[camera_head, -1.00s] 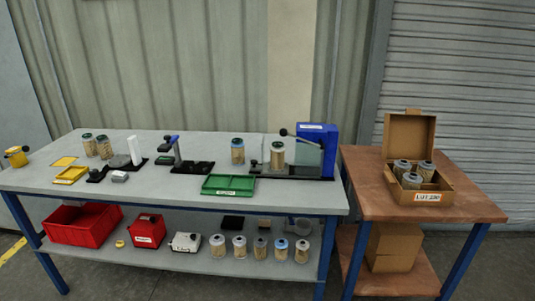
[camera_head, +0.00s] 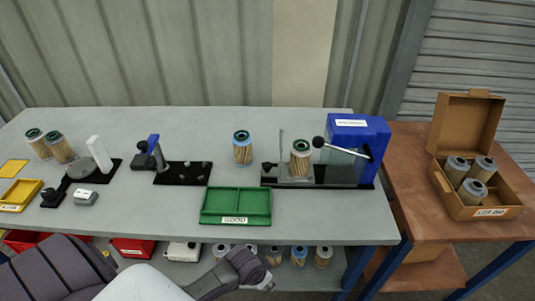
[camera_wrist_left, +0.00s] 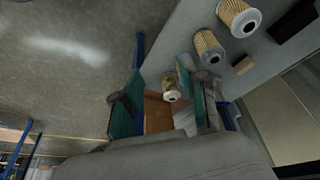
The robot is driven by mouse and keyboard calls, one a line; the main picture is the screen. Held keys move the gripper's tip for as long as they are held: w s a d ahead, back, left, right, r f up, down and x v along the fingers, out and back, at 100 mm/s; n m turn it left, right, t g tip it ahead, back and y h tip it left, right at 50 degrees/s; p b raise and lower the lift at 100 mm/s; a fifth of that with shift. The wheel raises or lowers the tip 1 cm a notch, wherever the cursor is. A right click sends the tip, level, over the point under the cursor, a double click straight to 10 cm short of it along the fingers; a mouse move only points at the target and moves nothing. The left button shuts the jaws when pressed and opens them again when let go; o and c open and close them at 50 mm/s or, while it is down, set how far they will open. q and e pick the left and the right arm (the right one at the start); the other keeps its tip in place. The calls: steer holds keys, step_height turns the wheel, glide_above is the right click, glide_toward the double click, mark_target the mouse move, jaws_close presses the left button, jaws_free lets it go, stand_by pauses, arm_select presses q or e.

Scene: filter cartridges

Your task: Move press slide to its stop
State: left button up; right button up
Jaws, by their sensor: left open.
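The press has a blue housing (camera_head: 358,135) with a ball-ended lever, at the right end of the bench. Its slide (camera_head: 294,179) sits on the black base (camera_head: 335,184), left of the housing, with a black knob (camera_head: 269,167) at its left end. A cartridge (camera_head: 300,160) with a dark green top stands upright on the slide, clear of the housing. My left arm comes in low in the head view, in front of the bench, apart from the press. My left gripper (camera_wrist_left: 168,104) shows in the wrist view with its fingers spread and nothing held. My right gripper is out of view.
A green tray (camera_head: 235,221) lies before the press. A blue-banded cartridge (camera_head: 242,150) stands left of it. A cardboard box (camera_head: 481,211) with cartridges is on the brown side table. Shelf cartridges (camera_wrist_left: 238,17) show in the wrist view. The bench between tray and press is bare.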

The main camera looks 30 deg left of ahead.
mark_target(267, 165)
arm_select(q)
steer(key=w+d+r+m+p, duration=0.1)
steer(key=d+r, duration=0.1)
steer(key=r, duration=0.8)
steer(key=w+d+r+m+p, duration=0.1)
steer(key=r+m, duration=0.1)
steer(key=r, duration=0.9)
steer(key=w+a+r, duration=0.1)
steer(key=w+a, duration=0.1)
steer(key=w+a+r, duration=0.1)
steer(key=w+a, duration=0.1)
steer(key=w, duration=0.1)
steer(key=w+a+r, duration=0.2)
steer(key=w, duration=0.1)
steer(key=shift+w+a, duration=0.25)
steer(key=shift+a, duration=0.1)
steer(key=w+a+r+n, duration=0.3)
steer(key=w+a+r, duration=0.4)
steer(key=a+r, duration=0.4)
steer(key=shift+t, duration=0.3)
steer(key=x, duration=0.4)
steer(key=p+x, duration=0.1)
steer(key=x, duration=0.4)
steer(key=a+x, duration=0.1)
steer(key=x, duration=0.3)
steer(key=shift+f, duration=0.45)
steer(key=shift+c, duration=0.3)
jaws_close()
